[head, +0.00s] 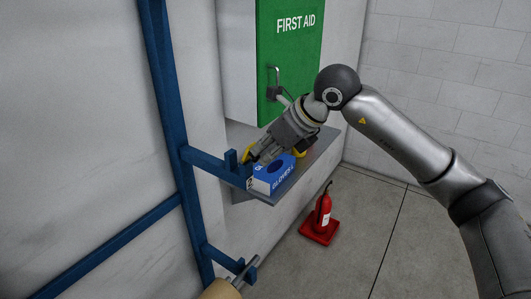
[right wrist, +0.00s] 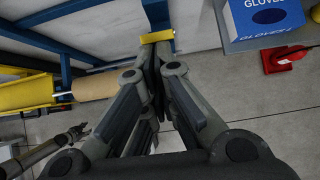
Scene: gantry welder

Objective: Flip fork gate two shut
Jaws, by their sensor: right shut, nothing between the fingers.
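A blue rack upright (head: 180,140) carries an upper fork arm (head: 212,164) and a lower fork arm (head: 222,259). A small yellow bar (head: 247,156), which looks like a fork gate, is at the end of the upper arm. It also shows across my right fingertips in the right wrist view (right wrist: 157,36). I cannot read a number on it or tell its exact angle. My right gripper (head: 257,156) is shut and empty, its tips at or touching the yellow bar. What looks like my left gripper (right wrist: 75,132) shows small in the right wrist view; its fingers are unclear.
A blue glove box (head: 270,178) sits on a grey shelf (head: 308,165) close to my right gripper. A green first aid cabinet (head: 290,60) hangs above. A red fire extinguisher (head: 323,212) stands on the floor. A tan roll (head: 220,290) is by the lower arm.

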